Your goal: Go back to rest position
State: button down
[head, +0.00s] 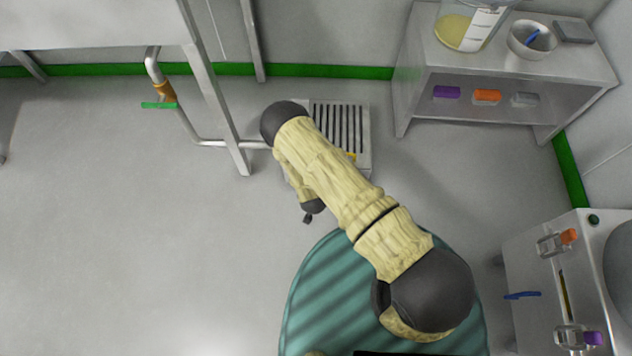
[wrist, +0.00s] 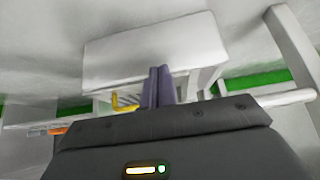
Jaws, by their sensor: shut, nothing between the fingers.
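My arm reaches from my base out over the floor in the head view, bent at its far end and folded back down. My gripper (head: 308,217) hangs below the arm, small and dark, over bare floor. In the wrist view my gripper (wrist: 158,86) shows its two purple-grey fingers side by side, shut with nothing between them. Beyond the fingers in the wrist view are a pale box-like shape (wrist: 140,45) and a small yellow hooked part (wrist: 122,103).
A floor grate (head: 345,125) lies behind my arm, partly hidden. A pipe with a green-handled valve (head: 160,104) runs under a table at left. A shelf unit (head: 425,70) holding a beaker (head: 455,30) and a bowl (head: 530,42) stands back right. A machine (head: 530,285) stands right. Left floor is clear.

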jog(key=shift+w, duration=0.1)
dwell(0.3)
jog(key=w+d+r+m+g, duration=0.1)
jog(key=w+d+r, duration=0.2)
jog(key=r, duration=1.1)
jog(key=w+d+r+g, duration=0.2)
jog(key=w+d+r, duration=0.15)
jog(key=r, duration=1.15)
jog(key=s+d+r+g, duration=0.1)
jog(key=s+d+r, duration=0.65)
jog(key=r, duration=0.25)
jog(key=s+d+r, duration=0.6)
jog(key=s+r, duration=0.2)
jog(key=r, duration=0.1)
notch_tip(320, 180, up, 38)
jog(key=p, duration=3.8)
jog(key=shift+s+n, duration=0.2)
jog(key=shift+n, duration=0.1)
jog(key=shift+a, duration=0.1)
